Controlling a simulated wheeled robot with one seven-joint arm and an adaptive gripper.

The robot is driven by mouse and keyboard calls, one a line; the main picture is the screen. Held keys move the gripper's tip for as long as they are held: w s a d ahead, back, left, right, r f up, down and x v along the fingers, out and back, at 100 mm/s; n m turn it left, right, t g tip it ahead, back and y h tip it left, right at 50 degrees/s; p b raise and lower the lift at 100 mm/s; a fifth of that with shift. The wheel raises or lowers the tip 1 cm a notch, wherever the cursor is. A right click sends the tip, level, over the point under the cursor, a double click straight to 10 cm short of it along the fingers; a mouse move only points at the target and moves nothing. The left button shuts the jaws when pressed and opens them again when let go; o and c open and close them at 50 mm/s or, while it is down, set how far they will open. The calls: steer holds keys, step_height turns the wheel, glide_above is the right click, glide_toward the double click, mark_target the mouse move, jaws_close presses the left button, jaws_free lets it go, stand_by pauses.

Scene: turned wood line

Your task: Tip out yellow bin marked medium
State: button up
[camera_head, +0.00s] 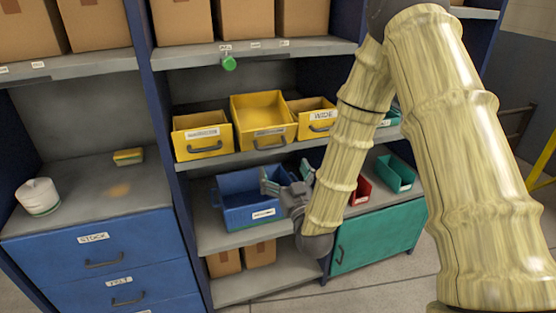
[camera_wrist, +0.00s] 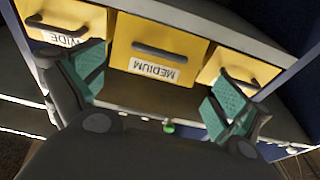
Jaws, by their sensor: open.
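The yellow bin marked medium (camera_head: 262,106) stands upright in the middle of the row on the centre shelf, between two smaller yellow bins. It sits a little forward. In the wrist view its front (camera_wrist: 158,38) appears upside down, with a dark handle and the MEDIUM label facing me. I cannot make out any contents. My gripper (camera_head: 287,178) is open and empty, below the bin's front and in front of the blue bin on the lower shelf. In the wrist view its teal-padded fingers (camera_wrist: 156,88) are spread on either side of the medium bin's front, apart from it.
The WIDE bin (camera_head: 318,119) is to the right, another yellow bin (camera_head: 202,138) to the left. A blue bin (camera_head: 238,206), red bin (camera_head: 359,190) and green bin (camera_head: 395,173) are below. A green round object (camera_head: 229,63) is at the upper shelf edge. The left counter (camera_head: 80,195) has free room.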

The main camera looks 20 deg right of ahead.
steer(key=shift+v, duration=1.1)
steer(key=shift+w, duration=0.1)
steer(key=s+f+g, duration=0.4)
steer(key=s+f, duration=0.1)
steer(key=f, duration=0.5)
steer(key=s+a+f+g, duration=0.1)
steer(key=s+f+g, duration=0.25)
steer(key=f, duration=0.55)
steer(key=s+f+g, duration=0.3)
steer(key=s+f, duration=0.2)
steer(key=f, duration=0.5)
steer(key=s+f+g, duration=0.3)
steer(key=s+f, duration=0.1)
steer(key=s, duration=0.4)
steer(key=s+f+g, duration=0.3)
steer(key=s+f, duration=0.1)
steer(key=s, duration=0.5)
steer(key=s+f+g, duration=0.4)
steer(key=s+f, duration=0.1)
steer(key=s, duration=0.4)
steer(key=shift+s+d+m, duration=0.25)
steer(key=shift+d+m, duration=0.05)
steer(key=shift+d, duration=0.15)
